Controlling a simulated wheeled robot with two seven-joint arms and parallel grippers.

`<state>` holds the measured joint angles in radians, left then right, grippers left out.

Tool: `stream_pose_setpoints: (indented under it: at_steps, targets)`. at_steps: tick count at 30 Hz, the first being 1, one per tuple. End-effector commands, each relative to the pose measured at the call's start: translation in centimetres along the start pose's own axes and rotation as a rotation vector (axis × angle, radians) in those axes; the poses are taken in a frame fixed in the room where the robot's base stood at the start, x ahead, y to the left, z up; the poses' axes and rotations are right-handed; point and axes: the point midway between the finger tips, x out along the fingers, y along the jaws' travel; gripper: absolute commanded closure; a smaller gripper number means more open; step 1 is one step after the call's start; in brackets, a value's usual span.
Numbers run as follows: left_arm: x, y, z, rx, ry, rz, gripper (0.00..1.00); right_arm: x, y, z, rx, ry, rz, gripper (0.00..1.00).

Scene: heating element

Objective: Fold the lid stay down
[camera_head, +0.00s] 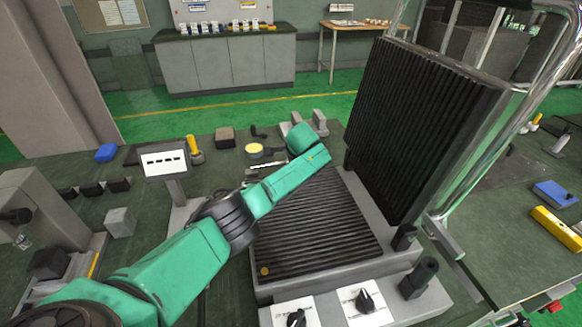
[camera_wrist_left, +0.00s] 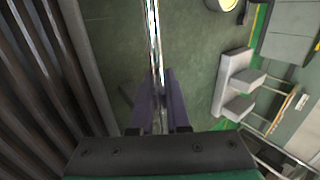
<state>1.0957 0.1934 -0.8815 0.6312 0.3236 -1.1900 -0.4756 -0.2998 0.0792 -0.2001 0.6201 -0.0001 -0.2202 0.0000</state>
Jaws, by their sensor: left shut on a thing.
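A thin chrome rod, which looks like the lid stay (camera_wrist_left: 152,35), runs from the top edge of the left wrist view down between my fingers. My left gripper (camera_wrist_left: 160,92) has its purple fingers on either side of the rod and is shut on it. The ridged black lid (camera_head: 415,115) stands raised and tilted at the right of the plate. My right gripper is not in view.
The grill's front has two black knobs (camera_head: 365,300). A chrome bar (camera_head: 480,150) runs along the lid's right side. A small display (camera_head: 165,162), a yellow-topped gauge (camera_head: 262,151) and a grey bracket (camera_wrist_left: 233,85) stand near the arm.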

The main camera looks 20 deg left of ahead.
Motion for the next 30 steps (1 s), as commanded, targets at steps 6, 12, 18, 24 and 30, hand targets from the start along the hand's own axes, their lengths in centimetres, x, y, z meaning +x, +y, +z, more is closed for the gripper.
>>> stream_pose_setpoints:
  at_steps: [6, 12, 18, 24, 30]
  targets:
    - [0.29, 0.27, 0.06, 0.011, -0.017, 0.002, 1.00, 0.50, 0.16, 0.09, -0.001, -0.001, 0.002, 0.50]
    - [0.27, 0.26, 0.07, 0.011, -0.017, 0.003, 1.00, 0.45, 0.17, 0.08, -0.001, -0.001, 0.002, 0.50]
    - [0.27, 0.24, 0.07, 0.010, -0.016, 0.002, 0.56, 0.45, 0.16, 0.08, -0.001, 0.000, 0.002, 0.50]
    - [0.24, 0.19, 0.07, 0.010, -0.016, 0.001, 0.56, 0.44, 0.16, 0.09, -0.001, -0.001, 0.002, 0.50]
    - [-0.27, 0.13, -0.01, 0.011, -0.014, 0.002, 0.56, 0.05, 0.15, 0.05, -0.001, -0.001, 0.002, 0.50]
